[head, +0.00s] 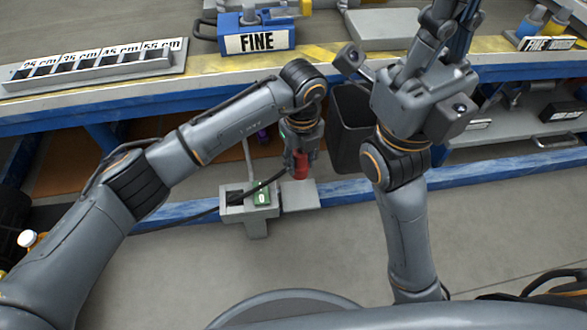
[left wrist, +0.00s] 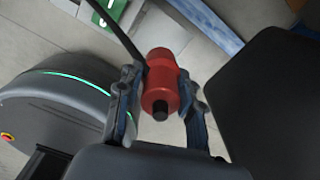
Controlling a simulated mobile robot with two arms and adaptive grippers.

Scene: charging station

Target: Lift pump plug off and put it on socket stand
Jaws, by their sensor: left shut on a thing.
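My left gripper (head: 300,160) is shut on the red pump plug (head: 301,167). In the left wrist view the red plug (left wrist: 161,82) sits between the two fingers (left wrist: 158,100), with its dark round end toward the camera. A black cable (head: 240,197) runs from near the plug down to the left. The grey socket stand (head: 234,211) with a green label is below and left of the plug, which appears apart from it. The stand's green label (left wrist: 108,10) also shows in the left wrist view. My right gripper (head: 450,25) is raised at the top, its fingertips unclear.
A dark bin (head: 350,125) stands right of the plug, under the bench. The blue-edged bench (head: 120,92) holds a slotted rack (head: 90,68) and a blue box marked FINE (head: 257,38). Bare floor (head: 200,265) lies in front of the stand.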

